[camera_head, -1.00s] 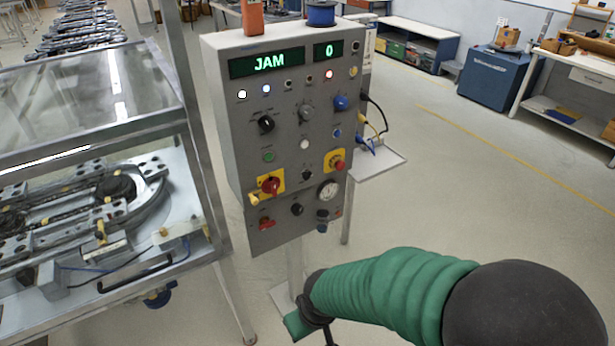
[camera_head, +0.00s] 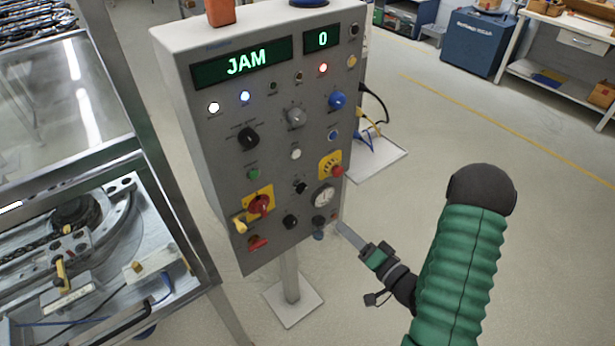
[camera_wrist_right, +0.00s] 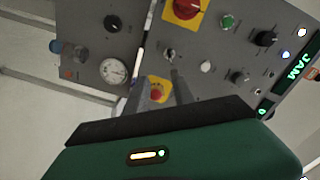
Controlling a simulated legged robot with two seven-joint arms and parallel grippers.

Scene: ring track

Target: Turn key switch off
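The grey control panel (camera_head: 220,150) stands upright on a post, with "JAM" and "0" lit in green. A small dark switch (camera_head: 300,187), apparently the key switch, sits between the red rotary handle and the red emergency button; its exact setting is too small to read. It also shows in the right wrist view (camera_wrist_right: 169,55). My right gripper (camera_head: 342,228) is low at the panel's right edge, apart from the switch. In the right wrist view its fingers (camera_wrist_right: 158,80) are spread and empty, with the emergency button visible between them. My left gripper is out of view.
Close around the switch are the red rotary handle (camera_head: 259,205), the emergency button (camera_head: 336,171), the gauge (camera_head: 323,196) and a black knob (camera_head: 290,222). A glazed track machine (camera_head: 150,240) stands left. A tray with cables (camera_head: 378,160) lies behind right.

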